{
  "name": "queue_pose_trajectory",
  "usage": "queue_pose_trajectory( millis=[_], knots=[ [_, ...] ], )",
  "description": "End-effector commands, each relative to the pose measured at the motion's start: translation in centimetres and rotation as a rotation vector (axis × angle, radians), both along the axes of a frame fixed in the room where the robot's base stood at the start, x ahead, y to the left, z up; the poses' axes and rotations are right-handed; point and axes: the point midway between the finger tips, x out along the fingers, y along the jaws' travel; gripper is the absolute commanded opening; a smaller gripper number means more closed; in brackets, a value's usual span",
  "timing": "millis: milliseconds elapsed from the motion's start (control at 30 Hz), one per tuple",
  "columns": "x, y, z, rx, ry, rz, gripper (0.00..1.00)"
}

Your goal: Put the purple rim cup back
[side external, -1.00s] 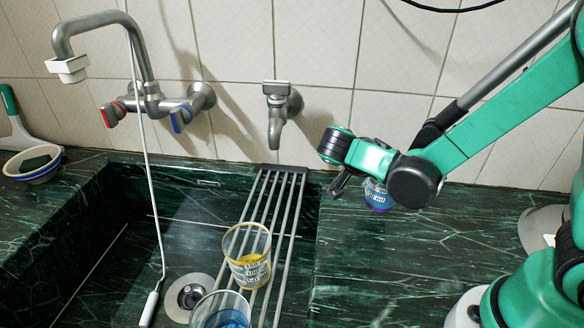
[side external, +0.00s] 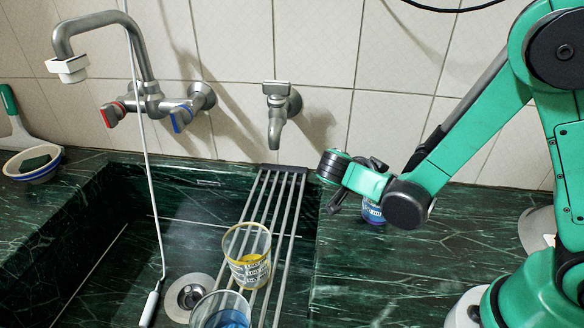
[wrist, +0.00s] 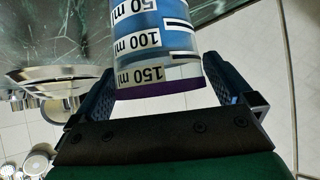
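The purple rim cup (wrist: 155,45) is clear with ml marks and blue inside; its purple rim shows at the bottom of the wrist view. In the side view the cup (side external: 373,212) is partly hidden behind my gripper (side external: 345,192), low over the counter right of the sink. In the wrist view my gripper (wrist: 165,90) has one finger on each side of the cup, closed against its wall. I cannot tell whether its base touches the counter.
A yellow rim cup (side external: 246,268) and a clear cup with blue inside (side external: 222,318) stand at the metal rack (side external: 285,215) over the sink. A wall tap (side external: 278,118) is behind. The green counter (side external: 370,275) in front of the cup is clear.

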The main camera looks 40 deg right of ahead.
Motion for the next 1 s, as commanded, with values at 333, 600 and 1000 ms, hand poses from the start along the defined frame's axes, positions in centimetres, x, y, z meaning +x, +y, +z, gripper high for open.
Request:
queue_pose_trajectory(
  millis=[333, 600, 1000],
  knots=[
    [0.0, 3.0, 2.3, 0.000, 0.000, 0.006, 1.00],
    [0.0, 7.4, 5.8, 0.000, 0.001, 0.004, 1.00],
    [0.0, 8.0, 7.6, 0.135, 0.154, 0.177, 1.00]
  ],
)
